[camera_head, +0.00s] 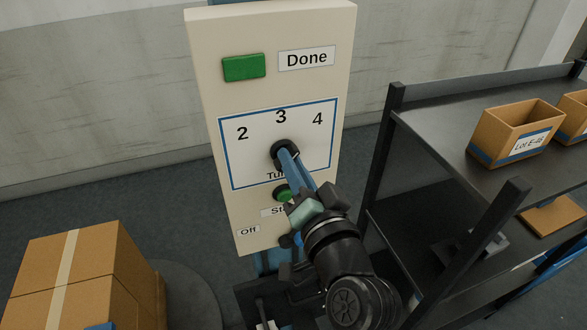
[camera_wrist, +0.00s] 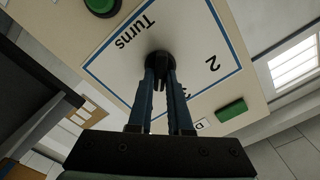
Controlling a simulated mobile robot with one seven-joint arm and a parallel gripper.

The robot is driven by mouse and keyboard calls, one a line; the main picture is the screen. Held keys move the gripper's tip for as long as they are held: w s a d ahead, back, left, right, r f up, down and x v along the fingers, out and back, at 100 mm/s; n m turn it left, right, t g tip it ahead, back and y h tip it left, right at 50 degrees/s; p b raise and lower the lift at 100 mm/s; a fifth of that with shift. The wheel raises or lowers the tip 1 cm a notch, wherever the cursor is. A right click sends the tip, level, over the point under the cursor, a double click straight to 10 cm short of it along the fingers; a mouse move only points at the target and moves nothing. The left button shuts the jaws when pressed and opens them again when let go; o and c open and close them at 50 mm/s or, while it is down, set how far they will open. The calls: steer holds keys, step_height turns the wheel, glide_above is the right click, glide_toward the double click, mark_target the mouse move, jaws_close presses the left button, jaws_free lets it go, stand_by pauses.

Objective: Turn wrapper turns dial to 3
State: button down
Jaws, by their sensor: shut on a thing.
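The turns dial (camera_head: 277,153) is a black round knob on a white, blue-framed plate marked 2, 3 and 4. The plate sits on a cream control panel (camera_head: 245,110). The 3 stands straight above the dial, 2 to its left and 4 to its right. My gripper (camera_head: 288,155) has its blue fingers shut on the dial, reaching up from the lower right. In the wrist view my gripper (camera_wrist: 161,80) has a finger on each side of the dial's grip (camera_wrist: 161,64). The fingers partly hide the dial, and I cannot tell for sure which number it points at.
A green button (camera_head: 244,67) beside the Done label is above the plate. A green Start button (camera_head: 282,193) is just below the dial, close to my fingers. A dark shelf rack (camera_head: 455,110) with cardboard bins stands right. Cardboard boxes (camera_head: 85,270) are at lower left.

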steer(key=n+b, duration=0.8)
steer(key=shift+a, duration=0.15)
steer(key=shift+n+b, duration=0.3)
steer(key=shift+n, duration=0.1)
steer(key=c, duration=0.8)
jaws_free()
steer(key=shift+s, duration=0.1)
steer(key=shift+c, duration=0.2)
steer(key=p+v, duration=0.5)
steer(key=v, duration=0.7)
steer(key=shift+s, duration=0.4)
